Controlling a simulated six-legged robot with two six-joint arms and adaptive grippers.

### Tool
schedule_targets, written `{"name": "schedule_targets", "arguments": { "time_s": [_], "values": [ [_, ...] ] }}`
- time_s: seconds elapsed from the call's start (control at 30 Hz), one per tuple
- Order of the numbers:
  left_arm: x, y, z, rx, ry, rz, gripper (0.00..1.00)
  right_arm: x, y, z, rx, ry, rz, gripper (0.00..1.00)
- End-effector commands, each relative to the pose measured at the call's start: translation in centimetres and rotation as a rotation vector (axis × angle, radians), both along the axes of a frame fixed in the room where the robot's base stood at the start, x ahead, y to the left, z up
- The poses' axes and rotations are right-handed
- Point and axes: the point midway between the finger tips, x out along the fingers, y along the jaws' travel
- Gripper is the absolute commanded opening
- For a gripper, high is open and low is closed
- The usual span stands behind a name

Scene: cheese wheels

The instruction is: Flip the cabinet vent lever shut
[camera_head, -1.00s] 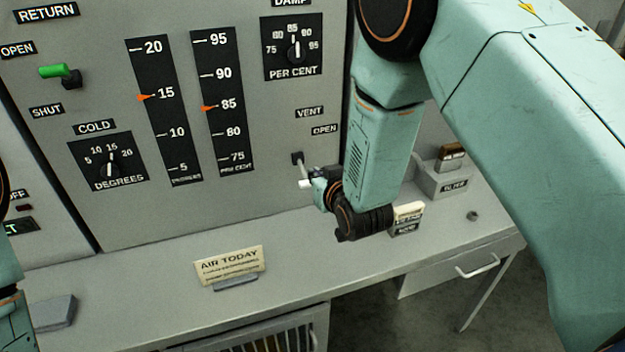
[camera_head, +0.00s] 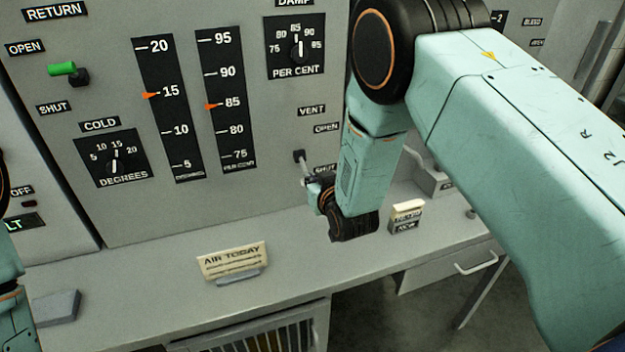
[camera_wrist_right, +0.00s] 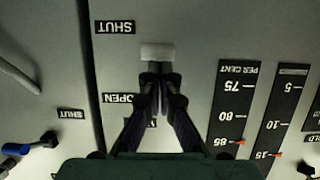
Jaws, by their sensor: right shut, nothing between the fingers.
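The vent lever (camera_head: 303,167) is on the grey cabinet panel, below the VENT and OPEN labels. Its stem points down from a dark pivot, toward the partly hidden SHUT label (camera_head: 324,170). My right gripper (camera_head: 309,183) is at the lever's lower end and covers most of its handle. In the right wrist view, which is upside down, the pale handle (camera_wrist_right: 157,52) lies just past the tips of my right gripper (camera_wrist_right: 160,76). The fingers are shut with nothing between them. Whether they touch the handle cannot be told. My left gripper is out of view.
A green-handled RETURN lever (camera_head: 62,69) and a COLD dial (camera_head: 112,160) are to the left. An AIR TODAY card (camera_head: 232,260) stands on the grey desk (camera_head: 150,290). A small labelled block (camera_head: 407,214) stands right of my right gripper.

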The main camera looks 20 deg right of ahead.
Motion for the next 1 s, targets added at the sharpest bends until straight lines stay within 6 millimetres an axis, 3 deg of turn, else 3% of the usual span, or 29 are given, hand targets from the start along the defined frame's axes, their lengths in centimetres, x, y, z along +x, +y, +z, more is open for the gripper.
{"name": "schedule_targets", "arguments": {
  "time_s": [0.37, 1.0],
  "values": [
    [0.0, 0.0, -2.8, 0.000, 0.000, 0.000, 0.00, 0.5, 0.0, -2.7, 0.000, 0.002, 0.000, 0.00],
    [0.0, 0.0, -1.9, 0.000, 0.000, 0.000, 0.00, 0.6, 0.0, -1.4, 0.000, -0.002, 0.000, 0.00]
  ]
}}
